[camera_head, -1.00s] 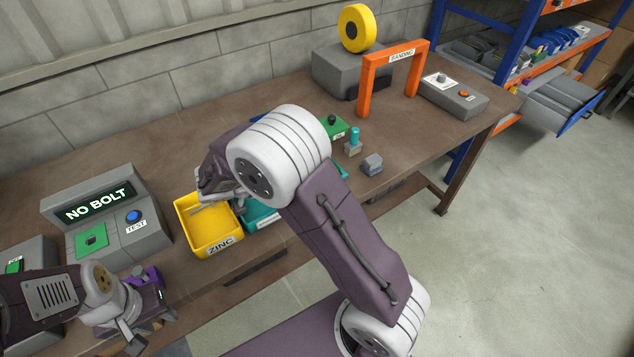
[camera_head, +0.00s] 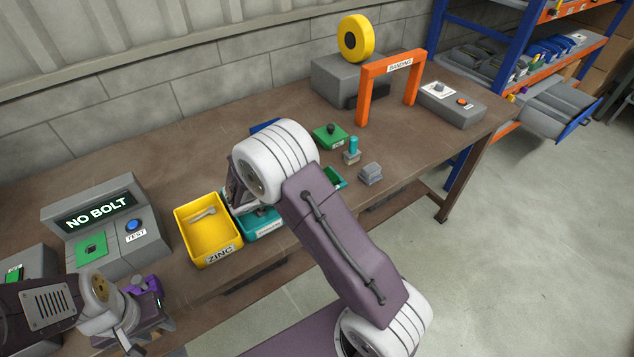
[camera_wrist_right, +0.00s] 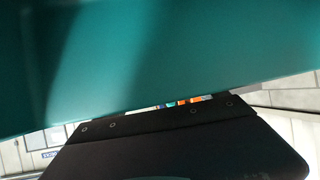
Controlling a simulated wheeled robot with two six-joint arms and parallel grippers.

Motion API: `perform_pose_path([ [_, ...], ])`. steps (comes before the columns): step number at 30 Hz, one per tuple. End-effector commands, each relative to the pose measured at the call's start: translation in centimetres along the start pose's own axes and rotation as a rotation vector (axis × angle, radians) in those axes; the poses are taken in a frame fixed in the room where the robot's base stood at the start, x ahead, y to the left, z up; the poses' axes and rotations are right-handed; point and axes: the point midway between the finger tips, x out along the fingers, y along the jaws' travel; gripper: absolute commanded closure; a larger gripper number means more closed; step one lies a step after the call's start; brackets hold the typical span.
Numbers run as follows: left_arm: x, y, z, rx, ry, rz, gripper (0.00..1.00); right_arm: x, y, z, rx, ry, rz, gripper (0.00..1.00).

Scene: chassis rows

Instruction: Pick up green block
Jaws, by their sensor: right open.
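A green block (camera_head: 330,136) with a black knob and a small label stands on the bench, just beyond my right wrist in the head view. My right gripper (camera_head: 238,190) is mostly hidden behind its white wrist, over the teal bin (camera_head: 262,229); its jaws are open. A teal surface (camera_wrist_right: 160,55) fills the top of the right wrist view, very close. The green block is not recognisable there. My left gripper (camera_head: 130,330) is at the lower left, beside a purple fixture (camera_head: 150,286); its fingers are too unclear to judge.
A yellow ZINC bin (camera_head: 219,257) holds a silver bolt-like piece. A NO BOLT tester (camera_head: 152,252) stands left. A teal-topped piece (camera_head: 353,147) and grey block (camera_head: 371,172) sit right of the green block. The orange arch (camera_head: 364,98) stands behind. Bare bench lies between.

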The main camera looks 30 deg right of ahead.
Motion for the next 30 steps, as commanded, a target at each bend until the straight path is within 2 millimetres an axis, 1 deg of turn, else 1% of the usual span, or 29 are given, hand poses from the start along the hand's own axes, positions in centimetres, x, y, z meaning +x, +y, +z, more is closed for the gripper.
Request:
perform_pose_path([
  [6,0.0,0.0,0.0,0.0,0.0,0.0,0.64,0.2,0.0,0.0,0.0,0.0,-0.001,0.18],
  [8,0.0,0.0,0.0,0.0,0.0,0.0,0.64,0.2,0.0,0.0,0.0,0.0,-0.001,0.35],
  [9,0.0,0.0,0.0,0.0,0.0,0.0,0.64,0.1,0.0,0.0,0.0,0.0,-0.001,0.46],
  [11,0.0,0.0,0.0,0.0,0.0,0.0,0.64,0.1,0.0,0.0,0.0,0.0,-0.001,0.63],
  [12,0.0,0.0,0.0,0.0,0.0,0.0,0.64,0.1,0.0,0.0,0.0,0.0,-0.001,0.74],
  [15,0.0,0.0,0.0,0.0,0.0,0.0,0.64,0.1,0.0,0.0,0.0,-0.001,-0.002,1.0],
  [25,0.0,0.0,0.0,0.0,0.0,0.0,0.64,0.0,-0.1,-0.2,-0.001,0.001,-0.005,1.0],
  [28,0.1,0.0,0.0,0.0,0.0,0.0,0.64,-0.4,-0.2,-0.9,0.002,0.002,-0.007,1.0],
  [30,0.1,0.0,0.0,0.0,0.0,0.0,0.64,-0.8,-0.3,-1.8,0.003,0.003,-0.009,1.0],
])
